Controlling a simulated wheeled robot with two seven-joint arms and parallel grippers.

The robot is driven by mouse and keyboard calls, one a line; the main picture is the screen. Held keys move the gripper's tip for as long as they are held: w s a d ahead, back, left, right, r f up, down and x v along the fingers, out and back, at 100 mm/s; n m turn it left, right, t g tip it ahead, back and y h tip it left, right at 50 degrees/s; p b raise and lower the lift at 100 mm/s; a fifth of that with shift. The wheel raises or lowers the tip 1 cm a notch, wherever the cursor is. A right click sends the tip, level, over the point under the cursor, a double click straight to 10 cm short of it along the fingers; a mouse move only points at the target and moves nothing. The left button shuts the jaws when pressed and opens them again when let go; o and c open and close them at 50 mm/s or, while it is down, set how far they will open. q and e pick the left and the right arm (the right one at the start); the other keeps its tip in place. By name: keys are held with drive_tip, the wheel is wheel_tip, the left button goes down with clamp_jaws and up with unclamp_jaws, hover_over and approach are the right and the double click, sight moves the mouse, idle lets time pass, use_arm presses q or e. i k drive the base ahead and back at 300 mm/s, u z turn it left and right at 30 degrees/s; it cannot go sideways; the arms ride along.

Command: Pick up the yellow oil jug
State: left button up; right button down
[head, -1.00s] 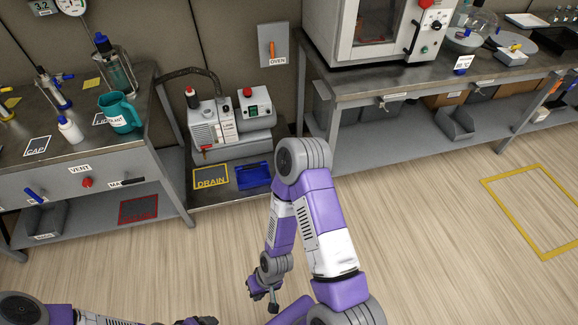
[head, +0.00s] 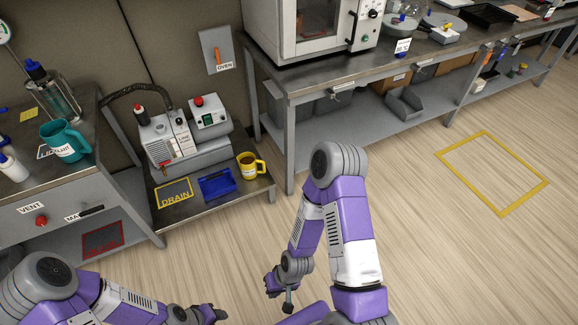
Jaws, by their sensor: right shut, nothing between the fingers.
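The yellow oil jug (head: 248,169) stands upright on the low shelf beside the pump, at the shelf's right end. It has a dark opening and a handle on its right side. My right gripper (head: 289,301) hangs shut and empty over the floor, in front of the shelf and well apart from the jug. My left gripper (head: 220,313) is at the bottom edge, also apart from the jug; its fingers are too unclear to read.
A blue tray (head: 217,184) and the yellow DRAIN frame (head: 174,193) lie left of the jug. The pump (head: 170,143) stands behind them. A teal jug (head: 65,142) is on the left bench. The oven bench (head: 290,88) stands at the right. Floor in front is clear.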

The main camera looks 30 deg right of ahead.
sight(247, 161)
drive_tip(key=z, duration=0.5)
drive_tip(key=k, duration=0.5)
drive_tip(key=z, duration=0.05)
drive_tip(key=i, duration=0.5)
drive_tip(key=z, duration=0.3)
drive_tip(key=k, duration=0.4)
drive_tip(key=z, duration=1)
drive_tip(key=k, duration=0.9)
drive_tip(key=z, duration=0.7)
drive_tip(key=i, duration=1.7)
drive_tip(key=u, duration=1.15)
drive_tip(key=i, duration=1.15)
drive_tip(key=u, duration=2.05)
drive_tip(key=i, duration=1.35)
drive_tip(key=u, duration=0.4)
